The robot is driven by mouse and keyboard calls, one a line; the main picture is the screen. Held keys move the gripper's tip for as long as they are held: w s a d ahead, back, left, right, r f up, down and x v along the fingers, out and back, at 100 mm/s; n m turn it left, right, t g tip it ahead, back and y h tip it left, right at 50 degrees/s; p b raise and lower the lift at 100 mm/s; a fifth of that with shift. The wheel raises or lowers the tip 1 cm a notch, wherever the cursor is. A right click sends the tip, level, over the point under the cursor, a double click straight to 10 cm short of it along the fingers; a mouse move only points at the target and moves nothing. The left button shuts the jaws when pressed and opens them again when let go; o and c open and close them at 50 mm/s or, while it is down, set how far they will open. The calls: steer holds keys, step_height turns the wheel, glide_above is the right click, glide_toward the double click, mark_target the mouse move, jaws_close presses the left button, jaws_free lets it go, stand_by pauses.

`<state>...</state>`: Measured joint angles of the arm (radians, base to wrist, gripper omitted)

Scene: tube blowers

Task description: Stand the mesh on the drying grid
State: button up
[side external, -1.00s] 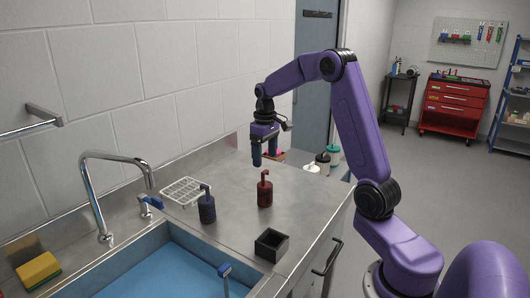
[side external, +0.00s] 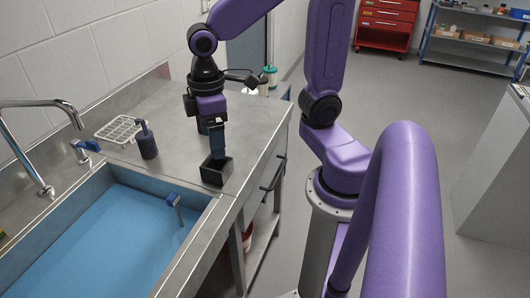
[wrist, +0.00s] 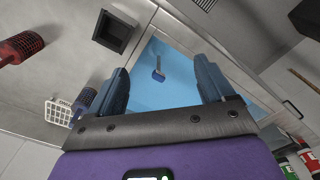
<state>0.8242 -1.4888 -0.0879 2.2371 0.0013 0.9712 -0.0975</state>
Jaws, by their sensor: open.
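The white wire drying grid (side external: 118,130) lies on the steel counter behind the sink; it also shows in the wrist view (wrist: 58,112). A thing with a blue handle (side external: 172,198) on a thin grey stem stands in the blue sink; its lower part is unclear. It also shows in the wrist view (wrist: 158,74). I cannot tell for certain which thing is the mesh. A dark blue cylinder with a hooked top (side external: 147,145) stands beside the grid. A red ribbed one (wrist: 22,46) is mostly hidden by my gripper in the side view. My gripper (side external: 217,156) is open and empty, pointing down.
A black open box (side external: 217,173) sits on the counter near the sink corner, overlapping my fingertips in the side view. The chrome tap (side external: 40,130) arches over the sink's (side external: 120,240) left side. The counter between the grid and box is partly clear.

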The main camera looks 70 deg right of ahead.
steer(key=s+f+n, duration=0.1)
steer(key=s+n, duration=0.2)
steer(key=s, duration=0.8)
steer(key=shift+s+f+n, duration=0.15)
steer(key=shift+f+n, duration=0.15)
steer(key=shift+f, duration=0.05)
steer(key=shift+o, duration=0.2)
steer(key=shift+s+f, duration=0.1)
steer(key=shift+s, duration=0.25)
